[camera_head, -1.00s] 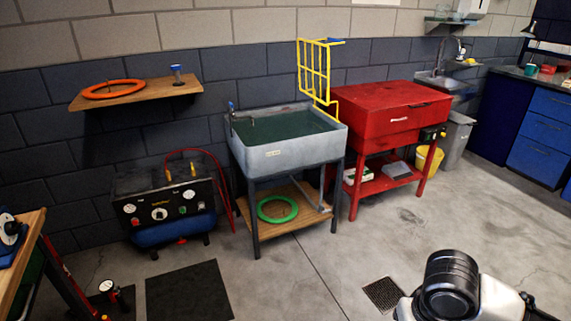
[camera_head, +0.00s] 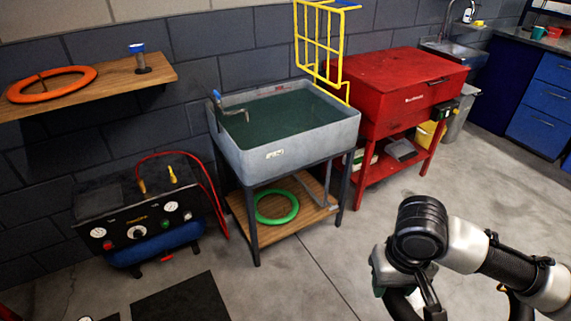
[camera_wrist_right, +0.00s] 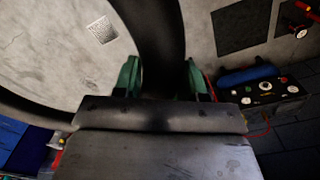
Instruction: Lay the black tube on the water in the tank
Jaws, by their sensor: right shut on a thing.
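The tank (camera_head: 318,141) is a grey basin on a dark stand against the wall, holding dark green water (camera_head: 285,117). No tube lies on the water. My right gripper (camera_head: 408,292) is at the lower right of the head view, in front of the tank and apart from it. In the right wrist view, its green fingers (camera_wrist_right: 162,75) are shut on the black tube (camera_wrist_right: 158,35), a large ring that curves away to the left. In the head view the tube is mostly hidden or cut off by the bottom edge. My left gripper is not in view.
A red cabinet (camera_head: 400,105) and a yellow rack (camera_head: 318,45) stand right of the tank. A compressor-like unit (camera_head: 140,220) stands left. A green ring (camera_head: 277,207) lies on the shelf below, an orange ring (camera_head: 52,84) on the wall shelf. The floor before the tank is clear.

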